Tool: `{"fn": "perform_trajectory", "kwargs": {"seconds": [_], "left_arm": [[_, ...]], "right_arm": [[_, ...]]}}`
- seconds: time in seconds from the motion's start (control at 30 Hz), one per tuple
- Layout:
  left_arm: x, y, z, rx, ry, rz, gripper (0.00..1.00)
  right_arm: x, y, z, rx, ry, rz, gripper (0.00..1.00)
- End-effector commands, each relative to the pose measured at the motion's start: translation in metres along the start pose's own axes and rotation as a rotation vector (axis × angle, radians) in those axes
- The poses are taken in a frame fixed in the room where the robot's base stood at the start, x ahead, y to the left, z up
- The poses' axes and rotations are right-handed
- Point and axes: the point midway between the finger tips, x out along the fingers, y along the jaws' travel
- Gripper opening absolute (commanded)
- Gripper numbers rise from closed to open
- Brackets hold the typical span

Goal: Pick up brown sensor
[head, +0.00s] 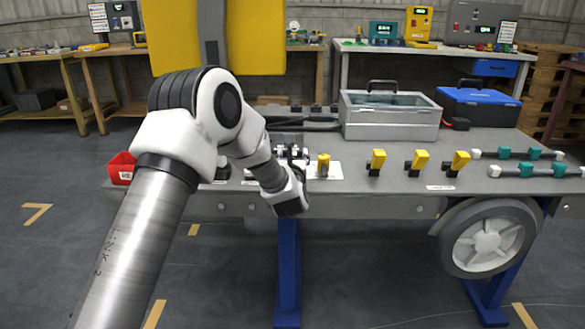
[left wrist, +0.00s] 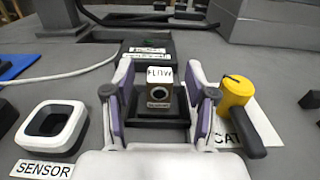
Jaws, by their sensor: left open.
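The brown sensor (left wrist: 159,93) shows in the left wrist view as a small brown block with a dark round opening. It has a white top marked FLOW and sits in a black holder. My left gripper (left wrist: 160,98) is open, with one finger on each side of the sensor and visible gaps between. In the head view my left gripper (head: 292,153) is low over the near left part of the grey bench. I cannot make out the sensor there.
A white square ring (left wrist: 50,128) lies left, by a SENSOR label. On the bench (head: 400,202) are several yellow handles (head: 376,161), a grey case (head: 390,115), a blue toolbox (head: 478,107) and a red bin (head: 121,168).

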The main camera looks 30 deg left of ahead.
Motion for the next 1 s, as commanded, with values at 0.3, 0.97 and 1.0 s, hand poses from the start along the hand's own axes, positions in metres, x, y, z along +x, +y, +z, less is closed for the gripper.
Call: {"fn": "perform_trajectory", "kwargs": {"seconds": [0.3, 0.97, 1.0], "left_arm": [[0.012, 0.000, 0.001, 0.002, 0.000, -0.001, 0.53], [0.012, 0.000, 0.010, 0.001, -0.001, -0.001, 0.00], [0.012, 0.000, 0.014, 0.001, -0.001, -0.001, 0.00]], "right_arm": [[0.002, 0.000, 0.000, 0.000, 0.000, 0.000, 0.40], [-0.003, 0.000, 0.000, 0.000, 0.001, 0.000, 0.40], [-0.004, 0.000, 0.000, 0.000, 0.001, 0.000, 0.40]]}}
